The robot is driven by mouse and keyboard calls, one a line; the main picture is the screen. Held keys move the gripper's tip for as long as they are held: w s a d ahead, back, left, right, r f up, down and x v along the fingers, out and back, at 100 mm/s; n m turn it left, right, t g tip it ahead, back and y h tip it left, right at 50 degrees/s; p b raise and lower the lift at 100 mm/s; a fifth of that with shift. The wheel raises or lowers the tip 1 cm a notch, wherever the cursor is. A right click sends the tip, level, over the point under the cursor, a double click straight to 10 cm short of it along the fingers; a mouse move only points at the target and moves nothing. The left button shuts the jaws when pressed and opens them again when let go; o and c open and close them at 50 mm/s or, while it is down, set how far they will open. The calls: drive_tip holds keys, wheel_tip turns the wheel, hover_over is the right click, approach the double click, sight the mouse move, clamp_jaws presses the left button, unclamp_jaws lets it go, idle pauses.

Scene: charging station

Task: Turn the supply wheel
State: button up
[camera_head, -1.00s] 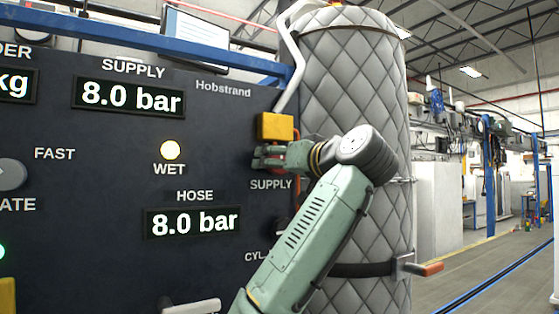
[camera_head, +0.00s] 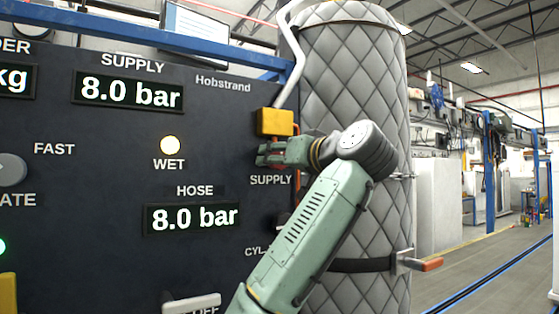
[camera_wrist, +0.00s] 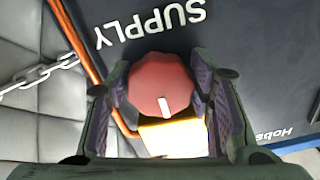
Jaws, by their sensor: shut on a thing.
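The supply wheel (camera_wrist: 160,84) is a red scalloped knob with a white mark near its rim, seen in the wrist view between my two fingers. In the head view it is mostly hidden behind my gripper (camera_head: 268,154), which is at the panel between the yellow block and the SUPPLY label (camera_head: 271,180). My gripper also shows in the wrist view (camera_wrist: 162,100), with one finger on each side of the wheel, shut on it. The yellow block (camera_head: 275,122) sits just above the wheel on the dark panel.
The SUPPLY display (camera_head: 128,94) and the HOSE display (camera_head: 192,218) both read 8.0 bar. A WET lamp (camera_head: 170,145) is lit. A quilted grey tank (camera_head: 345,75) stands close behind my arm. An orange pipe (camera_wrist: 78,42) and a chain (camera_wrist: 38,74) are near the wheel.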

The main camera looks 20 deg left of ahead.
drive_tip(key=shift+n, duration=0.3)
drive_tip(key=shift+w+d+f+n+b, duration=0.15)
drive_tip(key=shift+n+b, duration=0.5)
drive_tip(key=shift+n, duration=0.55)
drive_tip(key=n, duration=0.4)
drive_tip(key=shift+w+d+n, duration=0.1)
drive_tip(key=shift+n, duration=0.2)
drive_tip(key=n, duration=0.2)
drive_tip(key=n+p, duration=0.1)
drive_tip(key=n, duration=0.1)
drive_tip(key=shift+r, duration=0.3)
drive_tip(key=shift+n, duration=2.4)
drive_tip(key=o, duration=1.2)
drive_tip(key=shift+r, duration=0.1)
drive_tip(key=shift+c, duration=0.2)
